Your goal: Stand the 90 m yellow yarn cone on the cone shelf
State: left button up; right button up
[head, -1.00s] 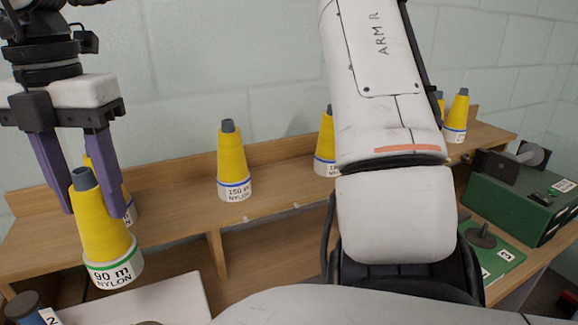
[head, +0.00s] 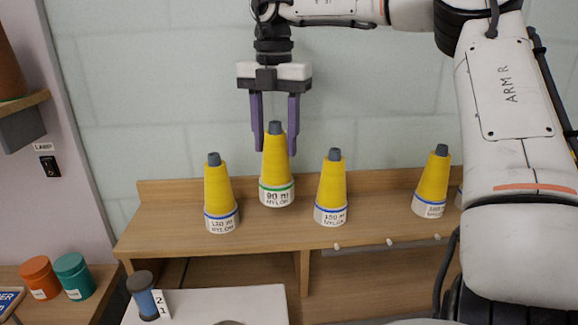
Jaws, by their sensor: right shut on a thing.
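The 90 m yellow yarn cone (head: 276,161), with a grey tip and a green-striped white base label, is upright in the head view. My right gripper (head: 275,144) points down and is shut on its upper part, one purple finger on each side. The cone is over the cone shelf (head: 270,225), between two blue-striped yellow cones. Its base shows higher in the picture than theirs; I cannot tell whether it touches the shelf or hovers. My left gripper is not in view.
My right arm covers the shelf's right end. A blue spool (head: 144,295) and orange and teal jars (head: 73,276) are at the lower left.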

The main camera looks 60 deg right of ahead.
jog(key=shift+f, duration=2.9)
jog(key=shift+f, duration=0.15)
jog(key=o, duration=0.9)
notch_tip(320, 180, up, 12)
